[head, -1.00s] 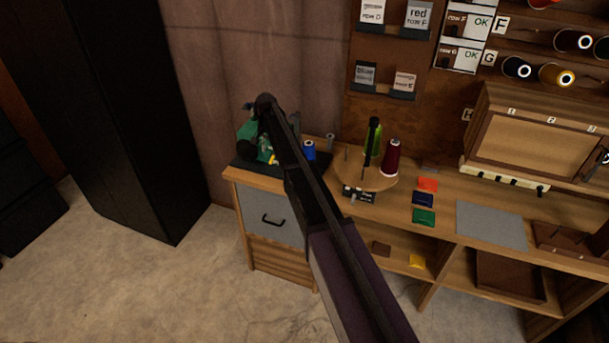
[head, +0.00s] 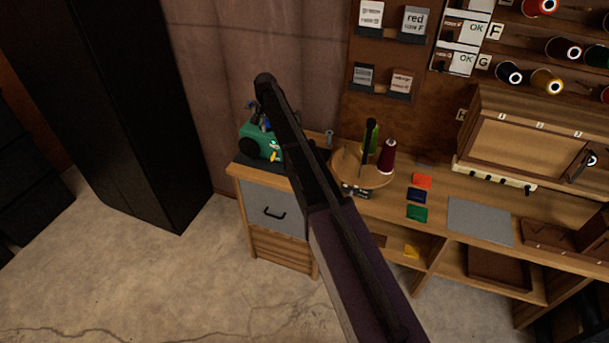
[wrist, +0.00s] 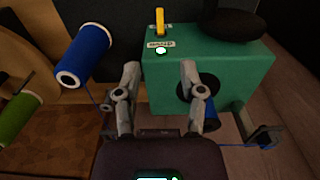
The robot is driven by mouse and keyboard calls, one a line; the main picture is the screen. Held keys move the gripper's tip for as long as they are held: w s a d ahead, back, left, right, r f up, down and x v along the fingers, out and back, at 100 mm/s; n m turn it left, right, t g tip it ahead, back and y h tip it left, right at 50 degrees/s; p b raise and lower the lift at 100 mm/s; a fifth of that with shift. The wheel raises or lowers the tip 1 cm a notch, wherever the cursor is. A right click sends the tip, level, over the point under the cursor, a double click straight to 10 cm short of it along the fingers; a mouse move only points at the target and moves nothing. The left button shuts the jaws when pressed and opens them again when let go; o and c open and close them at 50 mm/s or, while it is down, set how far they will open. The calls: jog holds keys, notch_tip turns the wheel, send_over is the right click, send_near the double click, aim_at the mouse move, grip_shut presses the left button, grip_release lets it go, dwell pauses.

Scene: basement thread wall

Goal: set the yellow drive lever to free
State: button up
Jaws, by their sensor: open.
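The yellow drive lever (wrist: 160,21) stands upright in the wrist view on top of the green winder (wrist: 225,68). A small label plate (wrist: 160,44) lies just below it, its lettering too small to read surely. A lit greenish-white spot (wrist: 161,51) is under the plate. My gripper (wrist: 160,74) is open and empty, its two fingers apart in front of the winder's green face, below the lever in the picture and apart from it. In the head view the green winder (head: 254,143) sits on the bench's left end, partly hidden by my arm.
A blue spool (wrist: 84,57) stands left of my gripper. Another blue spool (wrist: 210,114) is near the right finger. A black rounded part (wrist: 235,20) sits right of the lever. A round wooden stand (head: 364,170) holds a green and a dark red cone.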

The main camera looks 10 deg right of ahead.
jog(key=s+d+f+n+b, duration=0.1)
jog(key=s+d, duration=0.3)
jog(key=s, duration=0.9)
jog(key=s+d+f+n+b, duration=0.1)
jog(key=s+d+n+b, duration=0.1)
jog(key=s, duration=1.1)
jog(key=shift+s+d+f+n, duration=0.2)
jog(key=shift+s+d+n, duration=0.25)
jog(key=shift+d, duration=0.6)
jog(key=s+d+n, duration=0.2)
jog(key=s+d, duration=0.1)
jog(key=s, duration=1.2)
jog(key=shift+s, duration=0.2)
